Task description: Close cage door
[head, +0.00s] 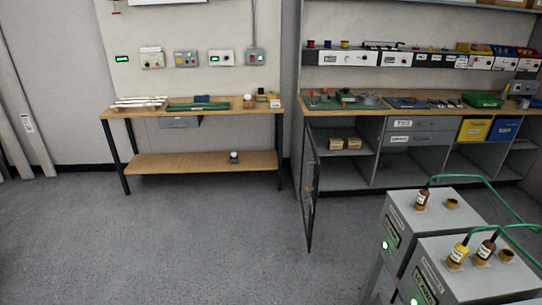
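The cage door (309,200) is a narrow dark-framed panel at the left end of the grey workbench cabinet (378,146). It stands open, swung out toward me, and I see it nearly edge-on. Its lower corner reaches out over the floor. The compartment behind it is open to view, with two small tan boxes (345,143) on its shelf. Neither of my grippers is in the head view.
Two grey transformer boxes (470,272) with terminals and green cables stand at the front right. A wooden table (150,163) stands at the back left. The grey floor (200,235) left of the door is clear.

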